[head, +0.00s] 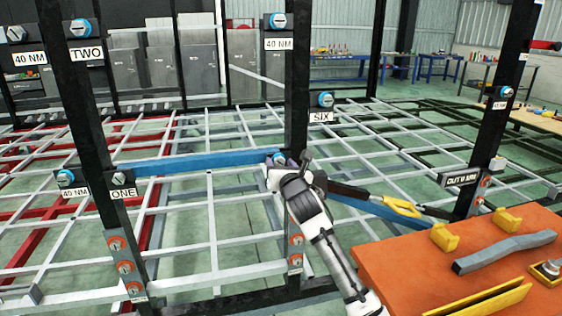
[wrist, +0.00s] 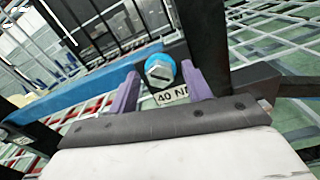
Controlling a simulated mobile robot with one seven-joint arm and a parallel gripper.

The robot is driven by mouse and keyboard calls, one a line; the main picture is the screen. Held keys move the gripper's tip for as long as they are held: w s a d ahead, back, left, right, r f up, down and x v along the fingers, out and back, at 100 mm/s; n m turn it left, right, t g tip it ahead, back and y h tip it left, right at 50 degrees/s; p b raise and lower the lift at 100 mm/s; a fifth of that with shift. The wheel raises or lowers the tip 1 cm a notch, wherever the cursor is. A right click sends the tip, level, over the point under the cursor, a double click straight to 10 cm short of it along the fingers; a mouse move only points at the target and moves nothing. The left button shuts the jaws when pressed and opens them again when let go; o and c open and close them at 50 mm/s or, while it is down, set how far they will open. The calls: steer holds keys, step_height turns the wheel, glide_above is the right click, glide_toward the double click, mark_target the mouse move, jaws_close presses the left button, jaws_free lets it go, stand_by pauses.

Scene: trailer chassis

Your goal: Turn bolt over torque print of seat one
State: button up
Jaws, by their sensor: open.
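The seat one sign "ONE" (head: 122,193) is on the left post, with a grey bolt (head: 120,178) above it. A blue-collared bolt (head: 65,177) over a "40 NM" print (head: 75,193) is just left of it. My gripper (head: 279,160) is at the middle post, away from the sign. In the wrist view my gripper (wrist: 160,85) is open, its purple fingers either side of a blue-collared bolt (wrist: 159,71) with a slanted dark line on its silver head. A partly covered "40 N" print (wrist: 171,96) is below it. Contact with the fingers cannot be told.
A blue beam (head: 190,163) runs between the left and middle posts. An orange table (head: 400,262) with yellow blocks and a grey bar stands at the lower right. Black posts and a white lattice frame (head: 230,205) surround my arm.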

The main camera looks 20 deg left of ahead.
steer(key=shift+w, duration=0.15)
steer(key=c, duration=1)
steer(key=shift+m, duration=0.3)
